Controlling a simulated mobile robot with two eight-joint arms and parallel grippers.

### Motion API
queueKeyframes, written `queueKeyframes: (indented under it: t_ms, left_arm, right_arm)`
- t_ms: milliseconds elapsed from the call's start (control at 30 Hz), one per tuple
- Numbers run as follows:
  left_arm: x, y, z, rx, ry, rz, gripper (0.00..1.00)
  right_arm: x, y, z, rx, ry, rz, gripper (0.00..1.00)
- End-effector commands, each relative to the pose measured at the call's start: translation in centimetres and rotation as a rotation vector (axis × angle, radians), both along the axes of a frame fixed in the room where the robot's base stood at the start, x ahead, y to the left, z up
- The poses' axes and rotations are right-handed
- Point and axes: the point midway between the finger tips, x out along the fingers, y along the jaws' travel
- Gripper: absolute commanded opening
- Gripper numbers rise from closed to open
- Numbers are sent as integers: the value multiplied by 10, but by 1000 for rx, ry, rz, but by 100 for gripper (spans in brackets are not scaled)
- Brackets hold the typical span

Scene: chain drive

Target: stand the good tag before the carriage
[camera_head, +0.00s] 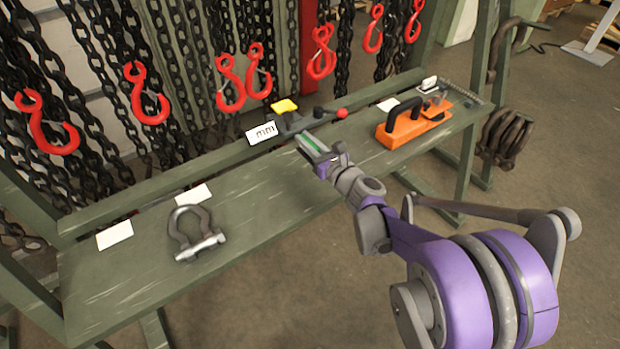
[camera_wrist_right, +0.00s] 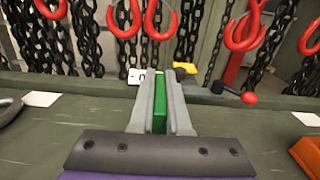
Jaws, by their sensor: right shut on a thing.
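My right gripper (camera_head: 311,146) reaches over the bench and is shut on a green tag (camera_head: 313,143). The tag also shows as a green strip between the fingers in the right wrist view (camera_wrist_right: 160,112); its face is mostly hidden by them. Just beyond the fingertips is a dark device (camera_head: 290,121) with a yellow top and a red-knobbed lever, which may be the carriage. It is partly hidden behind the fingers in the right wrist view (camera_wrist_right: 208,94). I cannot tell whether the tag touches the bench. My left gripper is not in view.
A white card (camera_head: 262,132) with dark marks stands beside the dark device. A grey shackle (camera_head: 194,234) and blank white cards (camera_head: 115,235) lie at left on the green bench (camera_head: 265,205). An orange block (camera_head: 410,126) with a black handle stands right. Chains with red hooks (camera_head: 231,85) hang behind.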

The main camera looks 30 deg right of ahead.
Motion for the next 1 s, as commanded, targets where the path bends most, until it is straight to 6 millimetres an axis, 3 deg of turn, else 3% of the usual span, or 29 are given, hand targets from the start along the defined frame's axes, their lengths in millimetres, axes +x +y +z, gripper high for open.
queueKeyframes:
  t_ms: [100,300,533,700,1000]
  left_arm:
    - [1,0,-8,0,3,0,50]
    - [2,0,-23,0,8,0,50]
    - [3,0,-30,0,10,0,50]
    - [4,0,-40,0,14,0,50]
    - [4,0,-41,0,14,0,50]
  right_arm:
    - [0,-9,-12,0,1,-14,0]
    - [0,-9,-49,1,1,-13,0]
    - [0,-9,-66,0,0,-13,0]
    - [0,-9,-91,0,0,-13,0]
    - [-1,-8,-94,0,0,-13,0]
